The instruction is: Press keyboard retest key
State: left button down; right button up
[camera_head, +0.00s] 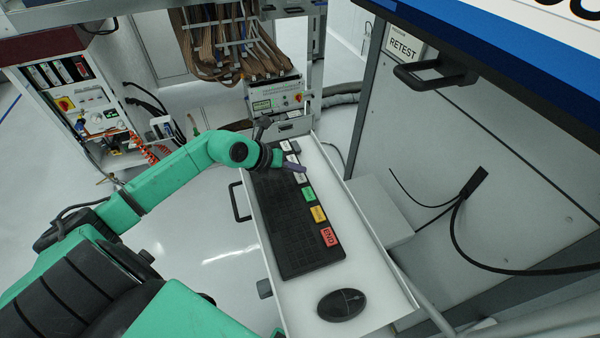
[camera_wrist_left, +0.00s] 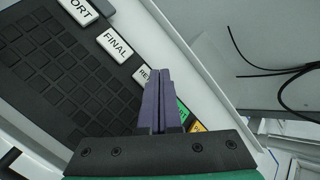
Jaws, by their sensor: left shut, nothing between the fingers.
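The black keyboard (camera_head: 285,225) lies on a pulled-out white tray, with a column of labelled coloured keys along its right side. In the left wrist view, a white key reading "RE", the retest key (camera_wrist_left: 142,75), sits just beside my left fingertips, its right part hidden by them. White FINAL (camera_wrist_left: 115,44) and "ORT" (camera_wrist_left: 80,9) keys lie beyond it. A green key (camera_head: 309,194) lies on the near side. My left gripper (camera_head: 298,166) has its purple fingers shut and empty, over the white keys; it also shows in the left wrist view (camera_wrist_left: 158,75). Whether the fingertips touch a key, I cannot tell.
A black mouse (camera_head: 341,305) lies at the tray's near end. Yellow (camera_head: 318,213) and red (camera_head: 329,236) keys follow the green one. A grey cabinet with a handle (camera_head: 435,70) and a RETEST sign (camera_head: 404,47) rises on the right. Loose black cables hang there.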

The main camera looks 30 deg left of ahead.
aim_at(296, 178)
pick_arm(q)
jog(key=shift+r, duration=0.2)
notch_tip(296, 178, up, 5)
jog(key=p, duration=0.4)
dwell(0.5)
jog(key=shift+f, duration=0.1)
